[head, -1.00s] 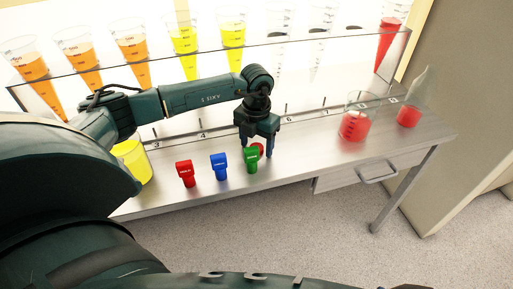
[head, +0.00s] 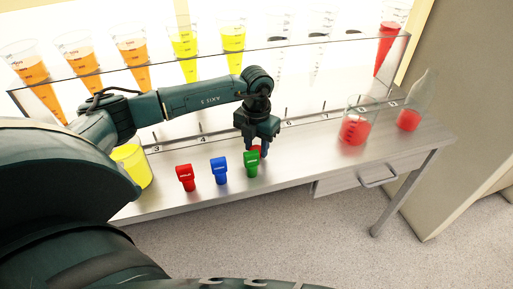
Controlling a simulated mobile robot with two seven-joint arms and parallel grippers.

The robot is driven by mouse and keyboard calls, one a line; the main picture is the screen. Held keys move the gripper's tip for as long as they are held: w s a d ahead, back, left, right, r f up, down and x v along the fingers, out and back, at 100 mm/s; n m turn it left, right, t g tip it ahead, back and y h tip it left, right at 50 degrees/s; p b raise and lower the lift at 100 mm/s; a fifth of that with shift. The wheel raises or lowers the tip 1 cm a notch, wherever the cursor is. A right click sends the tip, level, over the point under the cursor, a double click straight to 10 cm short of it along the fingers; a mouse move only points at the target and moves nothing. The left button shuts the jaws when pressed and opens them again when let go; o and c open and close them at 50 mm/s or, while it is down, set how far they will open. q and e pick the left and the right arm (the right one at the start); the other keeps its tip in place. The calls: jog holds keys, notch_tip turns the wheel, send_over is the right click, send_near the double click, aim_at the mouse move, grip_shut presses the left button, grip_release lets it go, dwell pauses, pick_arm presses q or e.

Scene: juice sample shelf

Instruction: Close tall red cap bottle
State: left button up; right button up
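My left gripper (head: 257,148) points down over the table, just behind the green piece. Its fingers are close together on a small red cap (head: 256,151), mostly hidden by the fingers and the green piece. A tall, clear, narrow-necked bottle (head: 412,104) with red liquid stands upright at the table's right end, well right of the gripper. I see no red cap on its top. My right gripper is not in view.
A beaker of red liquid (head: 355,127) stands left of the tall bottle. Red (head: 185,177), blue (head: 219,170) and green (head: 251,164) pieces line the front edge. A yellow container (head: 132,166) stands at left. A clear rack (head: 300,128) with several cones runs behind.

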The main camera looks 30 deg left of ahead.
pick_arm(q)
notch_tip(320, 180, up, 10)
jog(key=shift+f+p, duration=0.25)
jog(key=shift+p, duration=0.05)
jog(key=s+d+r+n, duration=0.1)
jog(key=s+d+n, duration=0.1)
jog(key=n, duration=1)
jog(key=s+d+n, duration=0.1)
jog(key=d+n, duration=0.4)
jog(key=n, duration=0.7)
jog(key=s+d+r+n, duration=0.1)
jog(key=d+n, duration=0.3)
jog(key=n, duration=0.7)
jog(key=shift+s+d+r+n, duration=0.15)
jog(key=shift+s+r+n, duration=0.2)
jog(key=shift+s, duration=0.5)
